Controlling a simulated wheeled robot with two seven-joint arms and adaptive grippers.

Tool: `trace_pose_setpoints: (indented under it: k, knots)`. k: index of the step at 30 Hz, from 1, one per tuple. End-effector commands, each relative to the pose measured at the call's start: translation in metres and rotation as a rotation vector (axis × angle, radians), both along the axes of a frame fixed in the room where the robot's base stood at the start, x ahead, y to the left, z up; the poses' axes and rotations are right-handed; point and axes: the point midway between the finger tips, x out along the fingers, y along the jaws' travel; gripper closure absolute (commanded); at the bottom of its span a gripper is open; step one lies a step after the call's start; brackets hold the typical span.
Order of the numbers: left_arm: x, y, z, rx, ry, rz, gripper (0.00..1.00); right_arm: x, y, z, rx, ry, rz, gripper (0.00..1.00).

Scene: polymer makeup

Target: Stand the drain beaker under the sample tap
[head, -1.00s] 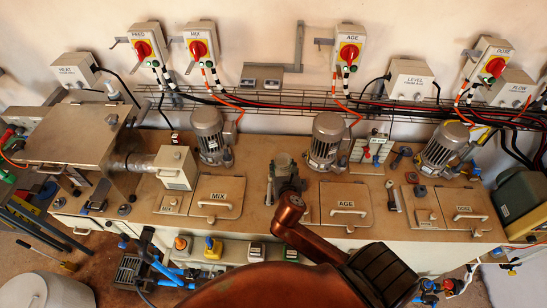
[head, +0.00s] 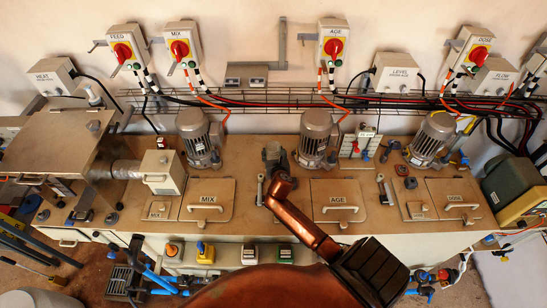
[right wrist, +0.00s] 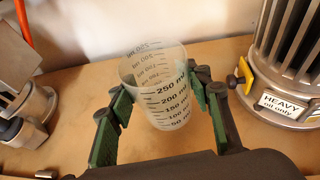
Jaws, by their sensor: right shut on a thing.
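The drain beaker (right wrist: 160,92) is a clear, graduated cup marked up to 250 ml in the right wrist view. My right gripper (right wrist: 164,100) is shut on it, with green-padded fingers on both sides. In the head view my right gripper (head: 276,168) is over the bench between the MIX and AGE lids and mostly hides the beaker. I cannot tell whether the beaker's base touches the bench. Blue pipework (head: 160,280) is at the lower left beside a dark grated tray (head: 122,282). More blue fittings (head: 424,276) are at the lower right. I cannot tell which holds the sample tap. My left gripper is out of view.
Motors stand along the bench, one (head: 197,138) left of my right gripper and one (head: 316,138) close to its right. A motor labelled HEAVY (right wrist: 285,85) is right of the beaker in the wrist view. The MIX lid (head: 207,207) and AGE lid (head: 337,207) lie flat.

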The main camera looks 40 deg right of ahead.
Motion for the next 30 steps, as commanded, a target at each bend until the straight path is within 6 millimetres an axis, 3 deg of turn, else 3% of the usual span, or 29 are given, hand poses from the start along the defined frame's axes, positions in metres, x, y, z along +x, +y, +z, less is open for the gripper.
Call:
trace_pose_setpoints:
  k: [6, 18, 19, 26, 30]
  knots:
    - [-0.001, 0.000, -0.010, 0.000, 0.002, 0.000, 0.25, 0.000, -0.001, -0.032, 0.001, 0.003, -0.001, 0.82]
    - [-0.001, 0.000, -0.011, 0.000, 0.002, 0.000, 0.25, 0.000, -0.001, -0.036, -0.001, 0.002, -0.001, 0.82]
    - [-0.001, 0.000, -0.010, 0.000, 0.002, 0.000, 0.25, 0.000, -0.001, -0.035, 0.000, 0.001, -0.001, 0.52]
    - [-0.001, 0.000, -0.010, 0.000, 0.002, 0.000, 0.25, 0.000, -0.001, -0.035, 0.000, 0.001, -0.001, 0.37]
    - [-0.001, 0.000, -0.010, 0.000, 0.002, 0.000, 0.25, 0.000, -0.001, -0.035, 0.000, 0.001, -0.001, 0.37]
